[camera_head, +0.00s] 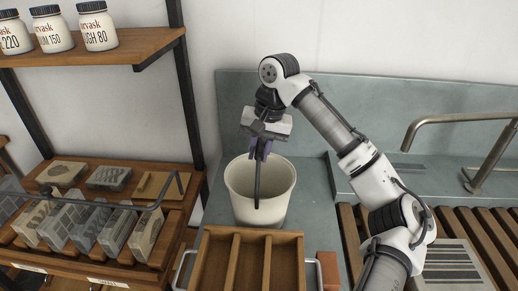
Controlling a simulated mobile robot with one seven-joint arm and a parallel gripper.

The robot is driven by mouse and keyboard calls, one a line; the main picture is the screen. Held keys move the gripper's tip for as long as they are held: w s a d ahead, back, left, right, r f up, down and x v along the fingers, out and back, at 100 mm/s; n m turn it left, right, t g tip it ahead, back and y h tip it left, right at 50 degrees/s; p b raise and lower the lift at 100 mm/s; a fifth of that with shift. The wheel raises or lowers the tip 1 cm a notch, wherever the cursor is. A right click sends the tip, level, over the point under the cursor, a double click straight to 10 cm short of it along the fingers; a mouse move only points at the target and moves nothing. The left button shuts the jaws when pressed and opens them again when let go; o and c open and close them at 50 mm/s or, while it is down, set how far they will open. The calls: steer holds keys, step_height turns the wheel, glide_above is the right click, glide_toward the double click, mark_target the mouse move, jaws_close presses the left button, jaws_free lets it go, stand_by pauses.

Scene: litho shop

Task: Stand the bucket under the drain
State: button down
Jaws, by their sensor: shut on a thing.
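A cream bucket (278,205) stands upright, or hangs just above, the grey-green stone surface left of the middle; I cannot tell whether it touches. A dark bar, which looks like its raised handle (257,187), runs from the near rim up to my gripper. My gripper (262,150), with purplish fingers, points down over the bucket's mouth and is shut on this handle. The far end of the handle is hidden. I cannot make out a drain in this view.
A wooden divided tray (221,260) with metal side handles is in front of the bucket. Left is a rack of stone blocks (90,228) and a jar shelf (100,52). At right are a bent metal pipe (449,120), wooden slats (350,240) and a ribbed grey slab (450,265).

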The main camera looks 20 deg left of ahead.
steer(key=c, duration=1.3)
jaws_free()
